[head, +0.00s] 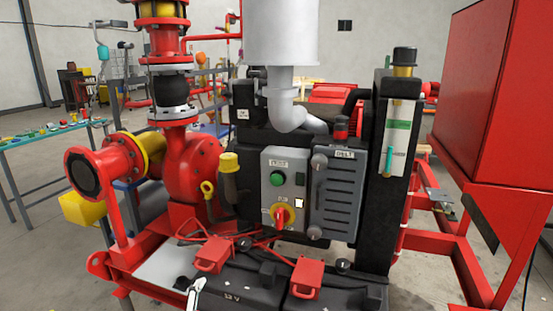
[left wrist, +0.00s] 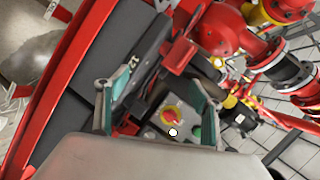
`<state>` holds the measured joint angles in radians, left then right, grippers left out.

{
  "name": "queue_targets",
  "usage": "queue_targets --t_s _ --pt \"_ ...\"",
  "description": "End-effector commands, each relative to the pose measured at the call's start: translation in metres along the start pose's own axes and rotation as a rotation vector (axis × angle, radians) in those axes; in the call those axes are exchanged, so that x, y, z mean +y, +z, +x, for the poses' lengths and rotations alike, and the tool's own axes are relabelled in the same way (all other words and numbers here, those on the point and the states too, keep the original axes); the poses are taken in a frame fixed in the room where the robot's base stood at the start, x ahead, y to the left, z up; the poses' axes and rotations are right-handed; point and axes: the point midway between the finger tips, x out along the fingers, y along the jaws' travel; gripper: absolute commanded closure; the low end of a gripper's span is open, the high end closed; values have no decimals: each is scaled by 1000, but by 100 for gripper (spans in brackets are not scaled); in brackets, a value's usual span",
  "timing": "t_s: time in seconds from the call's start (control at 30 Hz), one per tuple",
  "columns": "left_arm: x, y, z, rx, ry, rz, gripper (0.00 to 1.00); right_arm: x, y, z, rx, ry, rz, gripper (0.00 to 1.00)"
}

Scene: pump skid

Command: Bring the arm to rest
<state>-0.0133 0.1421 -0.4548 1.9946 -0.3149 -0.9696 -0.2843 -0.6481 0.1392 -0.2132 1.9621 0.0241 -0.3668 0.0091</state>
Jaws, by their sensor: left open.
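My left gripper (left wrist: 152,88) shows in the left wrist view with its two teal-edged fingers spread wide apart. I see nothing held between them. Beyond the fingers is the grey control box (left wrist: 160,128) with a red and yellow rotary switch (left wrist: 172,116). In the head view the control box (head: 298,178) faces me, with a green button (head: 277,178) above the rotary switch (head: 283,215). A small pale part at the bottom edge of the head view may be the tip of my left arm; I cannot tell. My right gripper is in neither view.
Black batteries (head: 240,287) with red terminal covers (head: 213,254) lie below the box. A red pump (head: 192,165) with flanged pipes stands left. A large red cabinet (head: 492,95) is at right. A grey exhaust pipe (head: 284,105) rises above. A bench (head: 50,133) stands far left.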

Motion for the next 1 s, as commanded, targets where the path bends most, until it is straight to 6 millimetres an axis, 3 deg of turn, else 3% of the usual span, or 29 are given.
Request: queue_targets --t_s 0.03,0.1,0.2,0.4,0.77,1.0 --pt "13 29 -19 -64 42 -52 33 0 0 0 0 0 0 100" --pt "28 68 -44 -156 93 -117 33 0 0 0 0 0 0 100" --pt "43 113 -81 -271 153 -188 33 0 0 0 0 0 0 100" --pt "62 170 -138 -428 227 -266 33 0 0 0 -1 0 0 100" --pt "74 231 -218 -621 304 -329 33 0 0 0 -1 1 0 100" --pt "109 210 -196 -521 328 -414 33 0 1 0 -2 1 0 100"
